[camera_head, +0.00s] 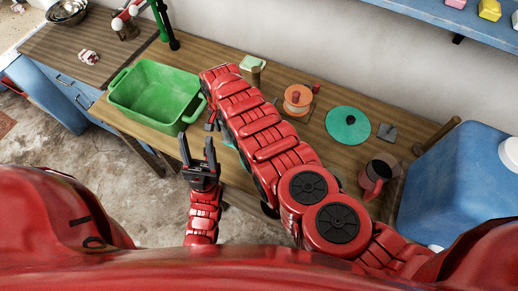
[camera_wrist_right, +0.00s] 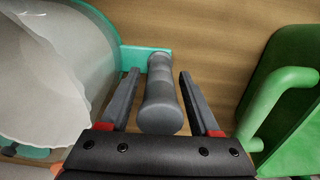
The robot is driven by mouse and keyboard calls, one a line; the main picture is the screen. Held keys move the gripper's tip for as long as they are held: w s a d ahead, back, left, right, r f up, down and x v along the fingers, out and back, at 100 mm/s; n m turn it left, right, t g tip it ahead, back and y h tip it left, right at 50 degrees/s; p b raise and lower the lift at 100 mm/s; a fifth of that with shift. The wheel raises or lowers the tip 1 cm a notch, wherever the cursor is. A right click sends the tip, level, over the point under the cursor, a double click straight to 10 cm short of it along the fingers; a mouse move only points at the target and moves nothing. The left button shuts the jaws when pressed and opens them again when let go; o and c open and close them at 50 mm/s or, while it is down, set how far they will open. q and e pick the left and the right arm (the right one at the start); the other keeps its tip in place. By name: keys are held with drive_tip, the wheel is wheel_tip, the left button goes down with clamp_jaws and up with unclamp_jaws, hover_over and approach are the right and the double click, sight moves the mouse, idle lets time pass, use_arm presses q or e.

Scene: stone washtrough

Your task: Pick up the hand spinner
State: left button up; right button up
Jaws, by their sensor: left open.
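A ribbed grey handle (camera_wrist_right: 160,95) with a teal frame (camera_wrist_right: 140,58) and a cloudy pale drum beside it fills the left and middle of the right wrist view. I take it to be the hand spinner. In the head view only a teal sliver (camera_head: 231,141) shows beside my right arm. My right gripper (camera_wrist_right: 159,72) is open, its fingers on either side of the handle with gaps to it. In the head view that gripper is mostly hidden under its own arm. My left gripper (camera_head: 197,150) is open and empty in front of the table edge.
A green basin (camera_head: 155,88) stands left of my right arm; its handle is close to the right finger in the wrist view. An orange pot (camera_head: 298,98), a teal round lid (camera_head: 347,126) and a red mug (camera_head: 377,172) stand to the right.

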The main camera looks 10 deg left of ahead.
clamp_jaws()
idle(1.2)
